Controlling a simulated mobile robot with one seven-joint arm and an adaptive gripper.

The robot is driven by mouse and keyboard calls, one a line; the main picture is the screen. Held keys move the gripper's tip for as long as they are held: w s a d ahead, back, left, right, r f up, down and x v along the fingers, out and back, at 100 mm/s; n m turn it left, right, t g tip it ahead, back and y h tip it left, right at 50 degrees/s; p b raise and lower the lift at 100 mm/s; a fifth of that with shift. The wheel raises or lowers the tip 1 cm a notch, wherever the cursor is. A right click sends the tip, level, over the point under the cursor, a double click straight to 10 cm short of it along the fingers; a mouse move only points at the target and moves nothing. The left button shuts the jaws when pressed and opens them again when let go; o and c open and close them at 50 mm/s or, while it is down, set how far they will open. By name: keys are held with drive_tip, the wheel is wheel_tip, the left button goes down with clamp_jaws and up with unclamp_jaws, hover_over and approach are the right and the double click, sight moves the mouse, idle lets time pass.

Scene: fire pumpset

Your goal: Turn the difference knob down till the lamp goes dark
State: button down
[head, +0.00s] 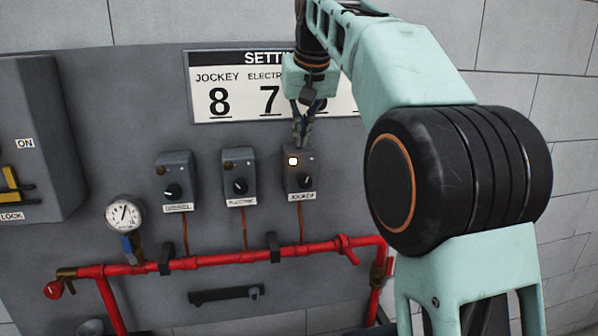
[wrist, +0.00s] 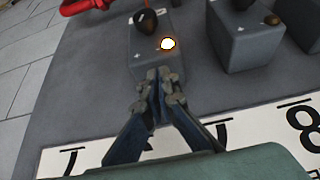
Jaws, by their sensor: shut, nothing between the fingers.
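The rightmost of three grey switch boxes (head: 290,184) has a black knob (head: 305,182) and a glowing white-yellow lamp (head: 293,161). Its label appears to read JOCKEY; no label reading "difference" is legible. In the wrist view the lamp (wrist: 168,44) is lit, with the dark knob (wrist: 146,20) beyond it. My gripper (head: 301,140) is shut and empty, pointing down at the top of this box. In the wrist view my fingertips (wrist: 160,82) are close together over the box's near edge, short of the lamp and knob. Contact with the box cannot be told.
A middle box (head: 240,187) and a left box (head: 173,190) have unlit lamps. A settings sign (head: 215,112) hangs above, partly covered by my arm. A red pipe (head: 215,260) runs below; a gauge (head: 124,213) and switch cabinet (head: 35,130) stand left.

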drive_tip(key=shift+w+p, duration=0.35)
drive_tip(key=shift+p, duration=0.15)
idle(0.5)
drive_tip(key=shift+d+f+p, duration=0.15)
drive_tip(key=shift+d+p, duration=0.15)
drive_tip(key=shift+p, duration=1.3)
idle(0.4)
drive_tip(key=shift+s, duration=0.1)
drive_tip(key=shift+s+d, duration=0.15)
drive_tip(key=shift+s, duration=0.05)
wheel_tip(320, 180, up, 6)
drive_tip(key=p, duration=0.1)
idle(0.5)
